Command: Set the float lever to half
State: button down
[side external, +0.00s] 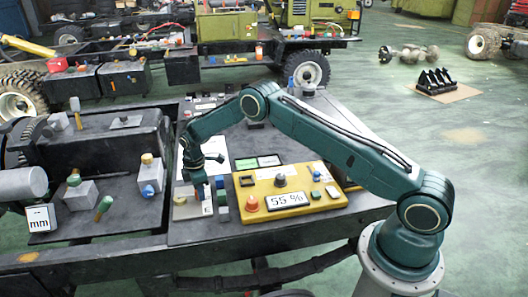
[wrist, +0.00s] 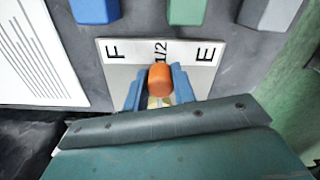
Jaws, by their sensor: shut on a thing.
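The float lever shows in the wrist view as an orange knob (wrist: 160,78) on a pale stem. It stands at a light plate (wrist: 205,52) marked F, 1/2 and E. The knob appears just below the 1/2 mark, between F and E. My gripper (wrist: 159,88) is shut on the lever, with one blue finger on each side of the knob. In the side external view my gripper (side external: 203,190) reaches down to the pale gauge base (side external: 188,208), beside the yellow box. The lever itself is hard to make out there.
The yellow box (side external: 315,206) beside my gripper carries a display reading 55 % (side external: 286,200), knobs and buttons. Blue (wrist: 95,10), green (wrist: 187,10) and grey (wrist: 268,12) blocks lie beyond the plate. A printed sheet (wrist: 38,55) lies to the left. Valve blocks (side external: 80,193) stand further left.

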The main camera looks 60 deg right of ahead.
dwell(0.3)
jog(key=c, duration=1.1)
grip_release()
jog(key=shift+c, duration=0.2)
notch_tip(320, 180, up, 14)
